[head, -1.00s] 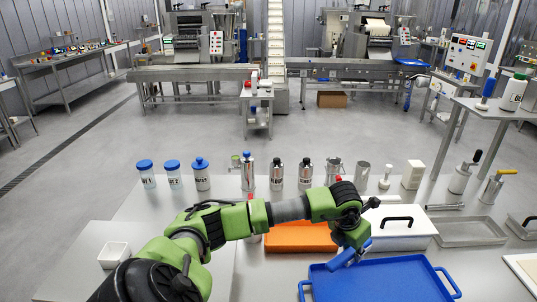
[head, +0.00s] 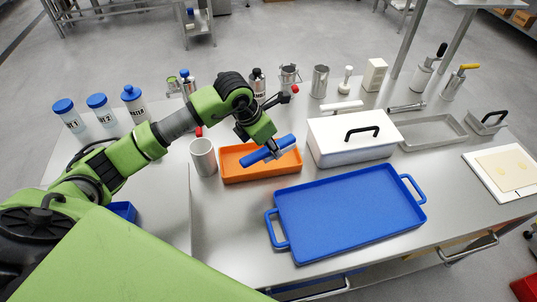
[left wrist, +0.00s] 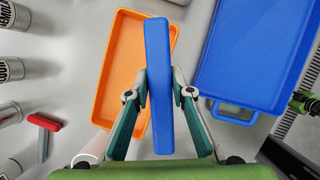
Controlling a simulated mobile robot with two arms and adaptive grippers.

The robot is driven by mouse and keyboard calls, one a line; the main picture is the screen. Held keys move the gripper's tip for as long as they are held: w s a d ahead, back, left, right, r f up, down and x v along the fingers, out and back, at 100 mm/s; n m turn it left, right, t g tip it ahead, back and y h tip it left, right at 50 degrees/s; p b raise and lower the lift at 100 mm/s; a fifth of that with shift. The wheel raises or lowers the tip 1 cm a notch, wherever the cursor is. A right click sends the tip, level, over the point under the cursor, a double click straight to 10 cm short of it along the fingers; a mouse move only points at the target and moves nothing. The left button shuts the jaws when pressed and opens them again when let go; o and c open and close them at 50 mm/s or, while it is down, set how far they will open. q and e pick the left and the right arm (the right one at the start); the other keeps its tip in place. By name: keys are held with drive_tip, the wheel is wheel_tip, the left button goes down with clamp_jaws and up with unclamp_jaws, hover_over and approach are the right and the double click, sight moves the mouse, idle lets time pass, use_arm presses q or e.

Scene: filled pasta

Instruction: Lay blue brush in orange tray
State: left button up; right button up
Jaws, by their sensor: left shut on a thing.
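The blue brush (head: 267,150) is held by my left gripper (head: 270,150), which is shut on it, above the orange tray (head: 236,177). In the left wrist view the brush (left wrist: 158,60) shows as a long blue bar between the two fingers of the left gripper (left wrist: 160,88). The orange tray (left wrist: 112,65) lies below it there, and the brush crosses over the tray's right side. Bristles cannot be made out. My right gripper is not in view.
A large blue tray (head: 345,213) lies right of and nearer than the orange tray. A white box (head: 340,145) with a black handle stands to its right. A metal cup (head: 203,157) stands close on its left. Several bottles line the back.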

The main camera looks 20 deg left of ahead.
use_arm(q)
drive_tip(key=w+f+b, duration=0.1)
drive_tip(key=w+a+f+b, duration=0.1)
drive_tip(key=w+f, duration=0.1)
drive_tip(key=w+a+f+b, duration=0.1)
drive_tip(key=f+b, duration=0.1)
drive_tip(key=shift+w+f, duration=0.2)
drive_tip(key=shift+w, duration=0.2)
drive_tip(key=shift+w+a+f+b, duration=0.25)
drive_tip(key=shift+w+f+b, duration=0.15)
drive_tip(key=shift+b, duration=0.05)
drive_tip(key=f, duration=0.1)
drive_tip(key=f+b, duration=0.2)
drive_tip(key=shift+w+a+f, duration=0.1)
drive_tip(key=shift+w+f, duration=0.15)
drive_tip(key=shift+f, duration=0.1)
drive_tip(key=shift+r, duration=0.1)
drive_tip(key=shift+f+b, duration=0.2)
drive_tip(key=shift+b, duration=0.1)
drive_tip(key=o, duration=1)
drive_tip(key=shift+o, duration=0.2)
drive_tip(key=shift+r, duration=0.1)
